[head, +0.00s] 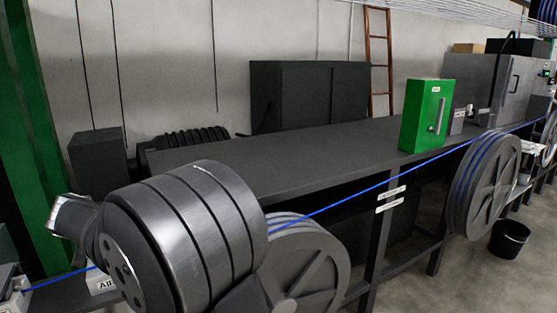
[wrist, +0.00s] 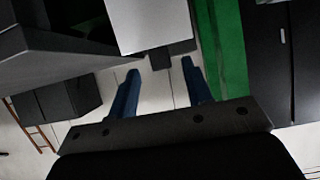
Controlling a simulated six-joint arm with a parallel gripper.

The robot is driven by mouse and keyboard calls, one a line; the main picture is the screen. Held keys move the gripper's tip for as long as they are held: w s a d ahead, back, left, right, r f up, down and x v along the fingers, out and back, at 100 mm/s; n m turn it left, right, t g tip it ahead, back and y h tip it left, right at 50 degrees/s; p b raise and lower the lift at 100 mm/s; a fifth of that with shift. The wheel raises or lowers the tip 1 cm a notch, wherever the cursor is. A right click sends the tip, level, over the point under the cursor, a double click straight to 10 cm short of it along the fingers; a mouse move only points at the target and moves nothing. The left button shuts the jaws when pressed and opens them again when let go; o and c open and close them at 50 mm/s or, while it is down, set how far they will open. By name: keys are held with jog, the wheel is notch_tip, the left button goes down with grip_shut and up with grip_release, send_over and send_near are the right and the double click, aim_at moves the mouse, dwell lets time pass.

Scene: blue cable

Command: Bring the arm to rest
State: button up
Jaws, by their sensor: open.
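My gripper (wrist: 160,68) shows in the wrist view, with two dark blue fingers spread apart. It is open, and nothing is between the fingers but pale wall and part of a small dark block behind. In the head view my dark grey arm fills the lower left, and I cannot make out the fingers there. The blue cable (head: 360,188) runs from the lower left, behind my arm, up to the right along the front of the long dark bench (head: 290,152). I do not see the cable in the wrist view.
Large grey wheels (head: 312,262) and (head: 484,187) stand along the bench front. A green box (head: 427,116) stands on the bench. A green post (head: 42,130) rises at the left. A black bucket (head: 510,239) is on the floor at right. A ladder (head: 378,60) leans behind.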

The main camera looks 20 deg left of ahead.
jog(key=shift+s+d+f, duration=0.1)
jog(key=shift+s+d, duration=0.2)
jog(key=shift+s+d+t+y, duration=0.25)
jog(key=shift+t+y, duration=0.25)
jog(key=shift+s+d+f, duration=0.35)
jog(key=shift+s+d, duration=0.2)
jog(key=shift+w, duration=0.1)
jog(key=shift+w+a+r+g+h, duration=0.3)
jog(key=shift+w+a+g+h, duration=0.05)
jog(key=shift+w+a, duration=0.35)
jog(key=shift+w+a+r+g+h, duration=0.25)
jog(key=shift+w+a+g+h, duration=0.1)
jog(key=shift+w+a, duration=0.25)
jog(key=shift+a, duration=0.15)
jog(key=shift+s, duration=0.1)
dwell(0.3)
